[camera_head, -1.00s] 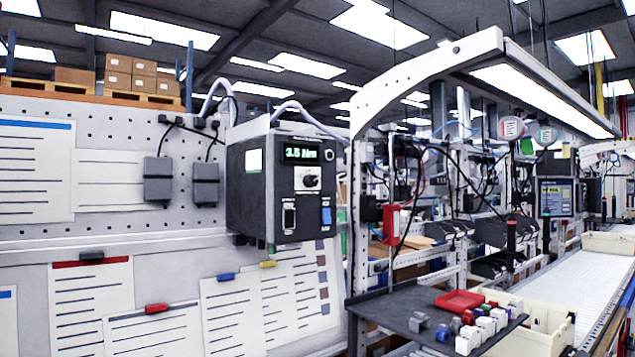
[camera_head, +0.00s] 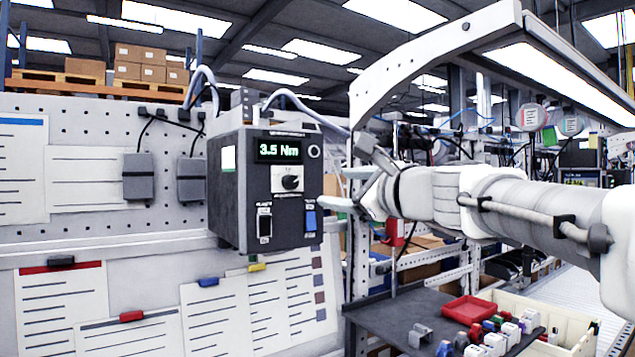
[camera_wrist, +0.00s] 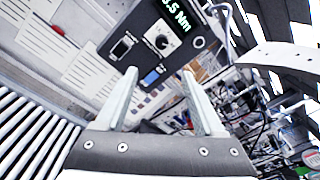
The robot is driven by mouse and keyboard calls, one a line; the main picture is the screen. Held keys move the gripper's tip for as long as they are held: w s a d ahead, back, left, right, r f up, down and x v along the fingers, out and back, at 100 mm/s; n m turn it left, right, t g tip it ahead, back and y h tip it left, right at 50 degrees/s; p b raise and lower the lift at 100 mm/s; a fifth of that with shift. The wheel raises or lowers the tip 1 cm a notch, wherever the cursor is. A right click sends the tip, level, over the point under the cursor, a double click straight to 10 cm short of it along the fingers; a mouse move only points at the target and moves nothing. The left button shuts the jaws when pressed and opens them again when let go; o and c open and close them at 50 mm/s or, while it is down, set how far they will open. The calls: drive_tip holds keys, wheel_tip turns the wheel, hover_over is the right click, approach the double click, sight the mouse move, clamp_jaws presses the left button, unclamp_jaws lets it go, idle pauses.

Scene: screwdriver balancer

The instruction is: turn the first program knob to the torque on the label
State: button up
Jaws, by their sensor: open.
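The dark controller box (camera_head: 227,190) hangs on the pegboard wall, and its green display (camera_head: 280,150) reads 3.5 Nm. The black program knob (camera_head: 290,183) sits on a pale plate below the display. A black rocker switch (camera_head: 265,222) and a blue one (camera_head: 310,220) are below it. A small white label (camera_head: 228,158) is on the box's left side; its text is too small to read. My gripper (camera_head: 341,188) is open and empty, to the right of the box and apart from it. In the wrist view, the knob (camera_wrist: 162,42) lies ahead, beyond the open fingers (camera_wrist: 165,100).
A dark shelf (camera_head: 385,325) with a red tray (camera_head: 469,310) and several small coloured parts is at lower right. A curved white lamp frame (camera_head: 430,55) stands behind my arm. Papers (camera_head: 215,318) hang below the box. The space before the box's front is clear.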

sight(293, 182)
drive_tip(key=p+x, duration=0.1)
drive_tip(key=x, duration=0.4)
drive_tip(key=p+x, duration=0.1)
drive_tip(key=x, duration=0.5)
drive_tip(key=p+x, duration=0.1)
drive_tip(key=x, duration=0.5)
drive_tip(key=shift+w+a+r+p, duration=0.15)
drive_tip(key=shift+a+r+p, duration=0.05)
drive_tip(key=shift+r+p, duration=0.2)
clamp_jaws()
